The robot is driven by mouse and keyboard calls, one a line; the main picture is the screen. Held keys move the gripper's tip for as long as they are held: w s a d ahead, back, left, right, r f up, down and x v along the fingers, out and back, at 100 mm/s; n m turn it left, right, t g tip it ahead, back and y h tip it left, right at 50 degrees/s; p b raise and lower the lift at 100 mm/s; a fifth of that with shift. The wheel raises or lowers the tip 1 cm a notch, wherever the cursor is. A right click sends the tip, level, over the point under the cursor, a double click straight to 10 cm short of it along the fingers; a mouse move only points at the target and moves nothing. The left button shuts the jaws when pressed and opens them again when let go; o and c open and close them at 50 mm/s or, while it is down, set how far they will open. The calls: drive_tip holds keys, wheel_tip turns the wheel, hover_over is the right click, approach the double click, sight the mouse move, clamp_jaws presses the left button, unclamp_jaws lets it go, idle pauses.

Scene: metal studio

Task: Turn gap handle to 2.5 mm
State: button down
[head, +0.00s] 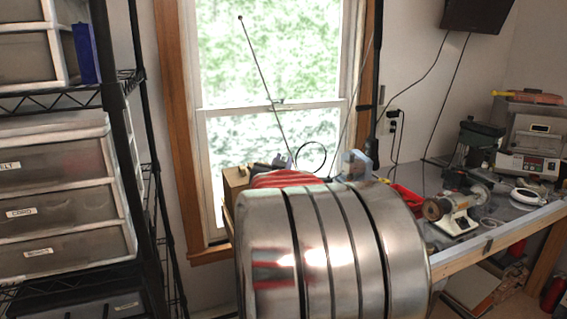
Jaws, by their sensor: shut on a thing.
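I cannot make out a gap handle or a scale in the head view. A large polished metal body with dark bands (330,255) fills the lower middle and hides what lies behind it; I cannot tell whether it is part of me. Just above its top edge show a red striped thing (290,179) and a small grey-blue part (355,164), both mostly hidden. I cannot tell what they belong to. My gripper is not discernible in this view.
A grey workbench (515,222) at right holds a small bench machine (452,212) and a device with a display (531,150). A wire shelf with plastic drawers (60,190) stands at left. A window (270,60) is behind, with a thin rod (262,80) before it.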

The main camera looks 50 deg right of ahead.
drive_tip(key=shift+s+d+f+g, duration=0.15)
drive_tip(key=shift+s+g, duration=0.05)
drive_tip(key=shift+g, duration=0.1)
drive_tip(key=c, duration=2)
unclamp_jaws()
drive_tip(key=shift+o, duration=0.9)
drive_tip(key=shift+v, duration=0.85)
drive_tip(key=v, duration=1.2)
drive_tip(key=shift+w+f, duration=0.1)
drive_tip(key=shift+f, duration=0.1)
